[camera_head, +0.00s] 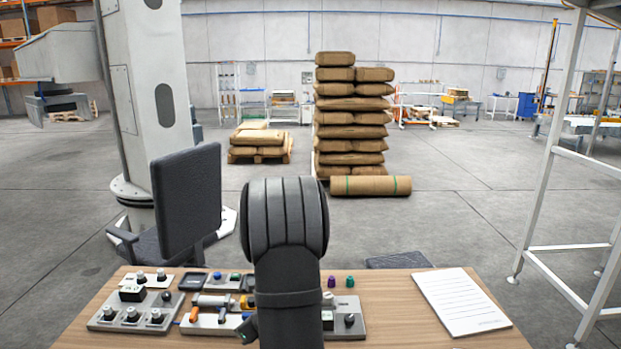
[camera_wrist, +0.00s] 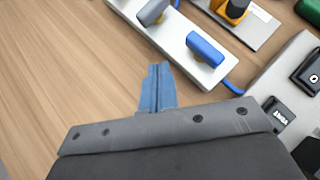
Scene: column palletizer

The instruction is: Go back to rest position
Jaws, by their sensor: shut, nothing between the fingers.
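My gripper shows in the wrist view (camera_wrist: 157,88) as two blue fingers pressed together, with nothing between them. It is over the wooden desk (camera_wrist: 60,70), near the edge of a white holder (camera_wrist: 165,38). The holder carries a grey-handled item (camera_wrist: 153,11) and a blue-handled item (camera_wrist: 206,47), both apart from the fingers. The height of the fingertips above the desk is hard to tell. In the head view my dark arm stands over the middle of the desk and hides most of the gripper.
In the head view, control panels with knobs (camera_head: 133,316) cover the desk's left half. A paper sheet (camera_head: 460,301) lies on the right. A dark chair (camera_head: 186,200) stands behind the desk. Stacked sacks (camera_head: 352,118) stand farther back. Bare desk (camera_head: 390,325) lies right of my arm.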

